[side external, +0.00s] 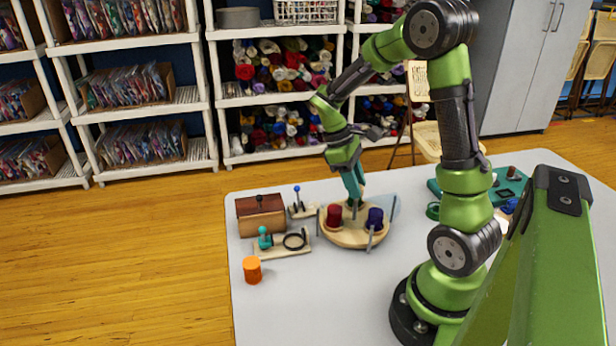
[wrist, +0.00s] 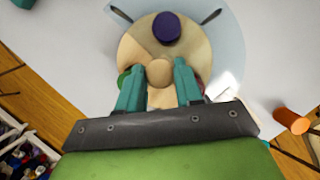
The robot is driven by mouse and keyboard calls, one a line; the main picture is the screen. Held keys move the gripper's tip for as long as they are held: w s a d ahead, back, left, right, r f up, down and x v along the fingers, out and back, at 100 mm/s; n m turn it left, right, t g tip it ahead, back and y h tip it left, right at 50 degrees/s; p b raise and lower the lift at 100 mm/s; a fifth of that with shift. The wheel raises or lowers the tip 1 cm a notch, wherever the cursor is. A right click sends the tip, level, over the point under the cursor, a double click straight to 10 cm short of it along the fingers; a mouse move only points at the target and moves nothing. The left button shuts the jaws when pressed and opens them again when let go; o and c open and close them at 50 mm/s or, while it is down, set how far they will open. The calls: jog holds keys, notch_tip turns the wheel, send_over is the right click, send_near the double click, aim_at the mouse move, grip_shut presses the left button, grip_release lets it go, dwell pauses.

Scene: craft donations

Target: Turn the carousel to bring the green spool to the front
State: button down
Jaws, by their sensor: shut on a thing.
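The carousel is a round pale wooden disc (side external: 345,238), also seen from above in the wrist view (wrist: 192,52). It carries a red spool (side external: 333,215) and a purple spool (side external: 375,218). In the wrist view the purple spool (wrist: 167,27) is at the top, an edge of the green spool (wrist: 123,79) shows at the left behind one finger, and a sliver of red shows at the right. In the side view I cannot make out the green spool. My gripper (wrist: 160,78) points down over the centre, its teal fingers shut on the round wooden hub (wrist: 160,71).
Thin grey posts (side external: 394,208) stand around the disc, beside a clear bluish sheet. Left of it are a wooden box (side external: 261,215), a board with a teal knob and black ring (side external: 282,245), and an orange cylinder (side external: 252,270). The front table (side external: 310,310) is clear.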

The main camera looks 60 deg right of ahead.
jog(key=shift+w+a+r+n+h, duration=0.1)
jog(key=shift+n+h, duration=0.6)
jog(key=shift+n, duration=1.1)
jog(key=shift+n+t, duration=0.3)
jog(key=shift+n, duration=0.1)
jog(key=c, duration=0.8)
grip_release()
jog(key=shift+o, duration=0.2)
jog(key=v, duration=1.6)
jog(key=shift+a+r, duration=0.3)
jog(key=shift+w, duration=0.1)
